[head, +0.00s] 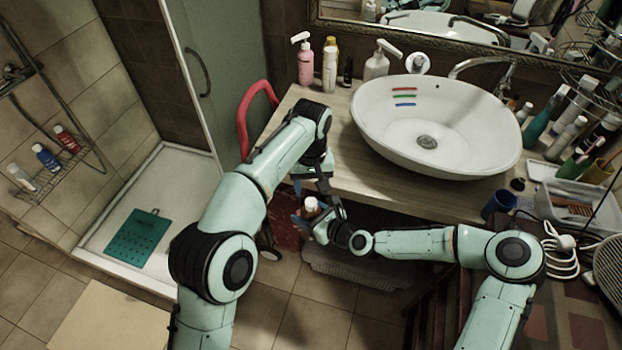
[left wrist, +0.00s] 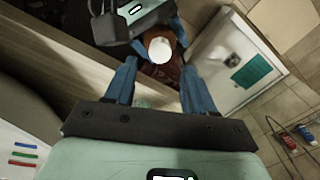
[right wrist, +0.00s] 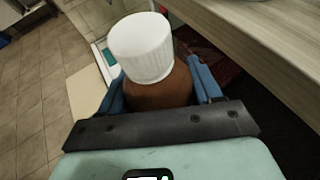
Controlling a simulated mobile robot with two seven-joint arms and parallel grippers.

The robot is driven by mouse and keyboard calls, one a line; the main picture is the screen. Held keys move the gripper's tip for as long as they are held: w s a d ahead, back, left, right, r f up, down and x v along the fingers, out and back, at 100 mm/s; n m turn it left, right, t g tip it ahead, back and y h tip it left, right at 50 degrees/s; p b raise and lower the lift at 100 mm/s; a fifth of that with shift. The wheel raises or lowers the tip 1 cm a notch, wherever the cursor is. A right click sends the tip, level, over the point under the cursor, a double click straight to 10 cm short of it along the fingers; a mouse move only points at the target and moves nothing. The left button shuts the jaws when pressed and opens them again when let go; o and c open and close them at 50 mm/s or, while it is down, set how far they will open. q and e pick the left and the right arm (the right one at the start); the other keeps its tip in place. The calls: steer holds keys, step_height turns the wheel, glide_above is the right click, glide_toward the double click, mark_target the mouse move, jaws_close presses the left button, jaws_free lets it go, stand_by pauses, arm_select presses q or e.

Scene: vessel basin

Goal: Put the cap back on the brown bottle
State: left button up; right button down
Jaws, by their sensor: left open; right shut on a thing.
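The brown bottle (right wrist: 165,92) is held between the blue fingers of my right gripper (right wrist: 158,75), off the counter's front edge. The white ribbed cap (right wrist: 142,47) sits over the bottle's mouth and looks slightly off line with it; whether it is seated cannot be told. In the head view the bottle (head: 308,213) and cap (head: 311,203) are small and partly hidden by the grippers. My left gripper (left wrist: 157,68) is open, its fingers pointing toward the cap (left wrist: 160,50) from above, with visible gaps on both sides.
The wooden counter (head: 345,170) with the white basin (head: 450,125) lies just behind the grippers. Pump bottles (head: 305,62) stand at its back left. A blue cup (head: 498,204) and a crowded tray are at the right. A red curved handle (head: 243,120) rises left of the counter.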

mark_target(311, 202)
arm_select(q)
step_height(311, 202, down, 6)
steer(key=shift+r, duration=0.1)
stand_by(0.4)
jaws_close()
steer(key=shift+o, duration=0.4)
jaws_free()
steer(key=shift+r, duration=2.3)
